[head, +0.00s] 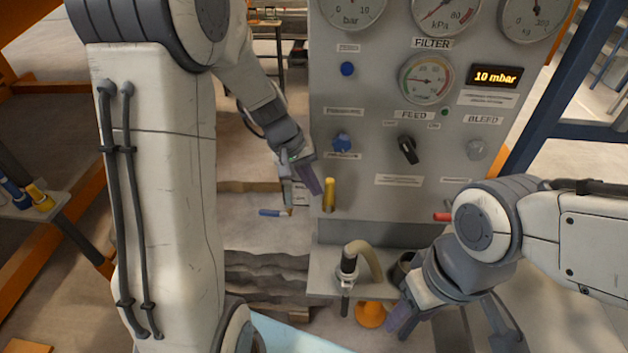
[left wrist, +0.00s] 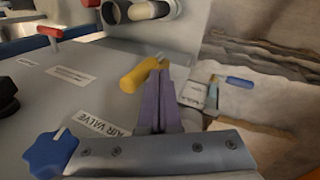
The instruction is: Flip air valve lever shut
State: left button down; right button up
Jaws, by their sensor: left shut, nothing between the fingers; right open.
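The air valve lever (head: 329,195) is a short yellow handle on the lower left of the grey panel, pointing up in the head view. It also shows in the left wrist view (left wrist: 138,76), past the "AIR VALVE" label (left wrist: 100,125). My left gripper (head: 313,184) is shut and empty, its purple fingers just left of the lever. In the left wrist view the fingers (left wrist: 160,100) are together beside the yellow handle; I cannot tell whether they touch it. My right gripper (head: 405,319) is open, low in front of the panel, away from the lever.
A blue knob (head: 342,140) sits above the lever, and a black feed knob (head: 408,149) is to the right. A red handle (head: 442,217) is at lower right. A blue-handled piece (head: 271,213) lies left of the panel.

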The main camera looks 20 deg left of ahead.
pick_arm(q)
jog(key=shift+d, duration=0.1)
jog(key=shift+w+d+r, duration=0.2)
jog(key=shift+d, duration=0.4)
pick_arm(e)
jog(key=shift+f, duration=0.1)
